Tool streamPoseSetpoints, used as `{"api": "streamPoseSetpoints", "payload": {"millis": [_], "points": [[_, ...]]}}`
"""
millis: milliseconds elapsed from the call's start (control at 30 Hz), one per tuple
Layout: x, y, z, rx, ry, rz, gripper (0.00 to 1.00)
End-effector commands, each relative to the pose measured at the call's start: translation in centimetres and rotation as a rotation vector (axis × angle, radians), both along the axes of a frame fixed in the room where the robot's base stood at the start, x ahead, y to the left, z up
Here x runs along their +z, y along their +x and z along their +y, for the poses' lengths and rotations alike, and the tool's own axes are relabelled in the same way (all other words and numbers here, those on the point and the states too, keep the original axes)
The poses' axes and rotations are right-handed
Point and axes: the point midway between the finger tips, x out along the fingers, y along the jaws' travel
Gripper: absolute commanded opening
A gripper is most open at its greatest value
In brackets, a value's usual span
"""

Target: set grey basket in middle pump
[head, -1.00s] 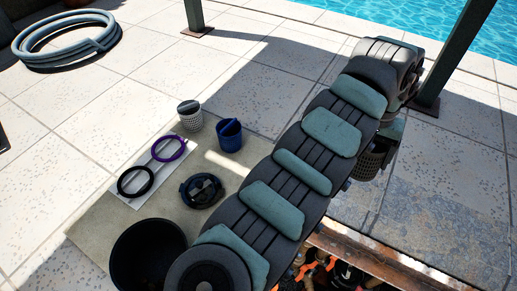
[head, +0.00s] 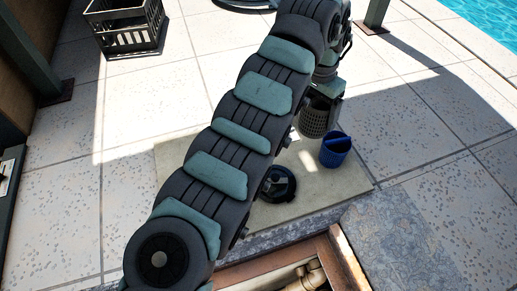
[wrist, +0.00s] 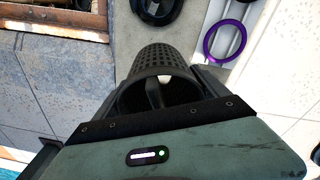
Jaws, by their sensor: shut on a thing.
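The grey basket (head: 314,120) is dark, perforated and cup-shaped. It hangs from my gripper (head: 320,92), which is shut on it, above the pale mat (head: 345,182). In the wrist view the basket (wrist: 163,62) sits between the fingers of my gripper (wrist: 160,92), and a pale bar shows inside its open top. The pump pit (head: 345,262) shows only in part at the bottom of the head view, with a tan pipe (head: 305,278) in it. A corner of the pit (wrist: 60,22) shows at the upper left of the wrist view. The middle pump cannot be made out.
A blue basket (head: 336,152) stands on the mat beside the held basket. A round black lid (head: 278,184) lies nearer the pit. A purple ring (wrist: 223,42) lies on a white sheet. A black crate (head: 128,30) stands at the back left. Paving at left is clear.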

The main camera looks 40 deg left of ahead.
Motion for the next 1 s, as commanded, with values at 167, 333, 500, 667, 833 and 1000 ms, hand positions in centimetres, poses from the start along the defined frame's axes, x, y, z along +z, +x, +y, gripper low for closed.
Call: {"api": "streamPoseSetpoints", "payload": {"millis": [167,333,500,667,833,1000], "points": [[-0.5,-4.5,11.3,-0.09,0.007,-0.037,0.2],[-0.7,-10.5,20.9,-0.188,0.013,-0.073,0.2],[-0.9,-17.4,28.6,-0.28,0.014,-0.104,0.2],[-1.0,-22.5,33.0,-0.346,0.012,-0.126,0.2],[-1.1,-25.1,34.9,-0.381,0.011,-0.138,0.2],[-2.8,-25.5,35.2,-0.39,0.009,-0.139,0.2]]}}
